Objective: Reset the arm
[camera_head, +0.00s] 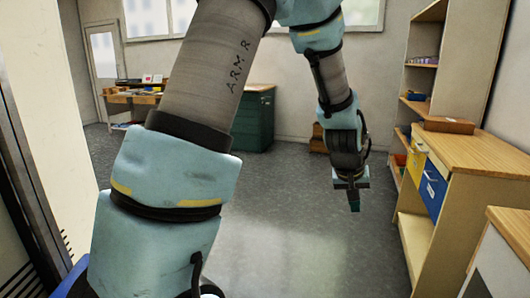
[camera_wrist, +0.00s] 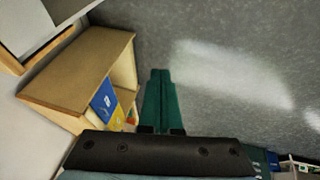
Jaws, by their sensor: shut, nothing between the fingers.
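My gripper (camera_head: 354,199) hangs at the end of my arm in the head view, pointing down over open grey floor. In the wrist view my gripper (camera_wrist: 160,72) shows as two green fingers pressed together, shut with nothing between them. My arm rises across the left and middle of the head view, bends at the top and comes down toward the right. The gripper touches nothing.
A wooden shelf unit (camera_head: 480,152) with blue and yellow bins stands at the right. A white-sided cabinet (camera_head: 497,262) is at the lower right. A green cabinet (camera_head: 253,120) and a desk (camera_head: 133,98) stand at the back. The middle floor (camera_head: 290,220) is clear.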

